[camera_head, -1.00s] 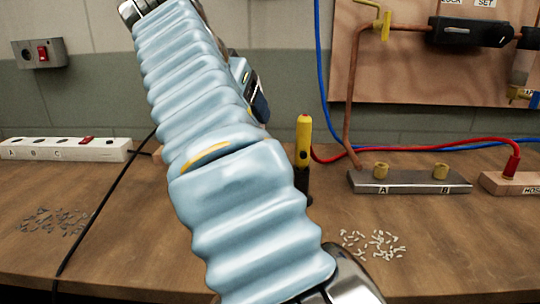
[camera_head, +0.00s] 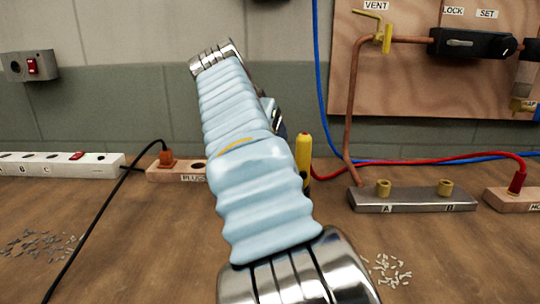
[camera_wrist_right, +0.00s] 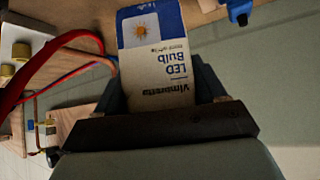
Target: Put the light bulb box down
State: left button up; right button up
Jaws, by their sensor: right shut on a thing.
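The light bulb box (camera_wrist_right: 152,58), white and blue with "LED Bulb" lettering, shows upside down in the right wrist view. My right gripper (camera_wrist_right: 157,84) is shut on it, with one dark finger on each side. In the head view my blue-sleeved arm fills the middle and hides most of what is behind it. A small blue and dark piece shows past its right edge; I cannot tell whether it is box or gripper. My left gripper is not in view.
A metal block with two brass fittings (camera_head: 412,198) stands on the wooden table (camera_head: 150,250) at right, near a yellow-handled thing (camera_head: 303,155). A white power strip (camera_head: 60,164) and a plug block (camera_head: 178,171) stand at left. Small loose pieces (camera_head: 388,270) lie in front.

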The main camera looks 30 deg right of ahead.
jog(key=x, duration=0.4)
jog(key=shift+s+a, duration=0.1)
jog(key=shift+a, duration=0.05)
jog(key=shift+d+f, duration=0.15)
jog(key=shift+f, duration=0.8)
jog(key=shift+d+f, duration=0.1)
jog(key=shift+f, duration=0.85)
jog(key=shift+f, duration=0.1)
jog(key=shift+f, duration=0.15)
jog(key=o, duration=1)
jog(key=shift+o, duration=0.2)
jog(key=shift+r, duration=0.3)
jog(key=v, duration=1.1)
jog(key=shift+a+r, duration=0.25)
jog(key=shift+a, duration=0.05)
